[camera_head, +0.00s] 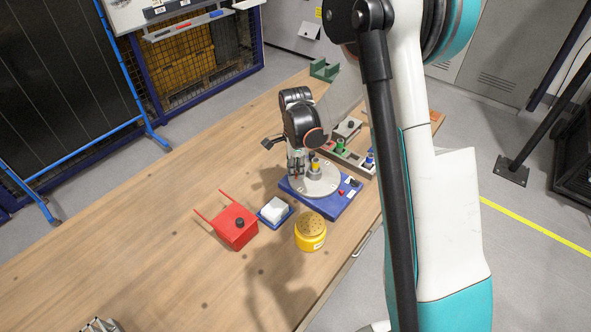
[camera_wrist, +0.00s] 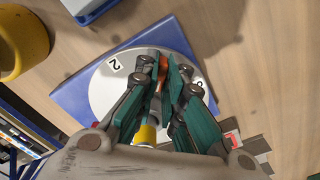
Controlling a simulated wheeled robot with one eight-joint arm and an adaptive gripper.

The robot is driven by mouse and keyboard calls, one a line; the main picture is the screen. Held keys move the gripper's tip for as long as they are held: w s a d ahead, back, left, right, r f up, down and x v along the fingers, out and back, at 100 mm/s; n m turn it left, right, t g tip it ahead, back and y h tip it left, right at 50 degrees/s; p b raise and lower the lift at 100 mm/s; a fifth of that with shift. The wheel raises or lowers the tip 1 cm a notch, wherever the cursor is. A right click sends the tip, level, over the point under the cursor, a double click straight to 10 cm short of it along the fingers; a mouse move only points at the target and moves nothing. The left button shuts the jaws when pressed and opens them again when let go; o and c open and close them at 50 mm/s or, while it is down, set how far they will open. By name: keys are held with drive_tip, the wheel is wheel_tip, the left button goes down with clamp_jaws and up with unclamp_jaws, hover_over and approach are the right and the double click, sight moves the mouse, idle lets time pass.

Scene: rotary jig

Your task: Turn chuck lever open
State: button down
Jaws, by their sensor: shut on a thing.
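The rotary jig has a blue base (camera_head: 345,205) with a round pale dial (camera_head: 325,188) on top. The base (camera_wrist: 70,97) and the numbered dial (camera_wrist: 103,88) also show in the wrist view; a "2" is readable. A yellow cylinder (camera_head: 316,164) stands upright on the dial. My gripper (camera_head: 296,168) is low over the dial's left side, pointing down. In the wrist view my gripper (camera_wrist: 167,78) is shut on a small orange piece (camera_wrist: 163,63), apparently the chuck lever. The fingers hide most of it, so its angle cannot be told.
A red box (camera_head: 235,228) with two rods, a blue tray (camera_head: 263,221) with a white block (camera_head: 274,209), and a yellow round container (camera_head: 310,235) stand in front of the jig. A grey rack (camera_head: 352,160) with coloured parts is behind it.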

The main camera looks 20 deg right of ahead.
drive_tip(key=n+b, duration=0.1)
drive_tip(key=n, duration=0.3)
drive_tip(key=n+b, duration=0.1)
drive_tip(key=n, duration=0.3)
drive_tip(key=shift+n, duration=0.4)
drive_tip(key=n+b, duration=0.1)
drive_tip(key=n, duration=0.3)
drive_tip(key=shift+n+b, duration=0.3)
drive_tip(key=shift+n, duration=2.2)
drive_tip(key=c, duration=1.7)
unclamp_jaws()
drive_tip(key=shift+r, duration=0.1)
